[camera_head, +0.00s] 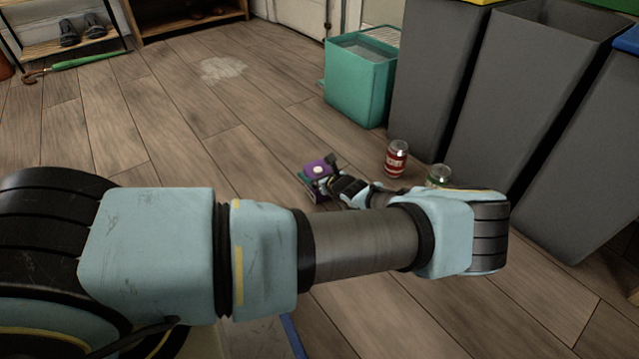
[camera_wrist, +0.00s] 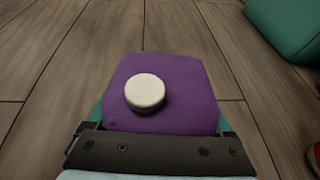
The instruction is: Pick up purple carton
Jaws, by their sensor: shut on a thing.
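The purple carton (camera_head: 318,169) with a white round cap is near the middle of the head view, down at the wooden floor. In the wrist view the purple carton (camera_wrist: 185,82) fills the middle, with its white cap facing the camera and teal sides just showing. My gripper (camera_wrist: 160,130) is shut on the carton, with a finger at each side of it. In the head view my gripper (camera_head: 330,180) is partly hidden by my own arm. I cannot tell whether the carton touches the floor.
A red can (camera_head: 396,160) and a green can (camera_head: 439,176) stand right of the carton. A teal bin (camera_head: 358,90) is behind, and tall grey bins (camera_head: 430,80) line the right. A green umbrella (camera_head: 85,60) lies by a shoe rack at the far left.

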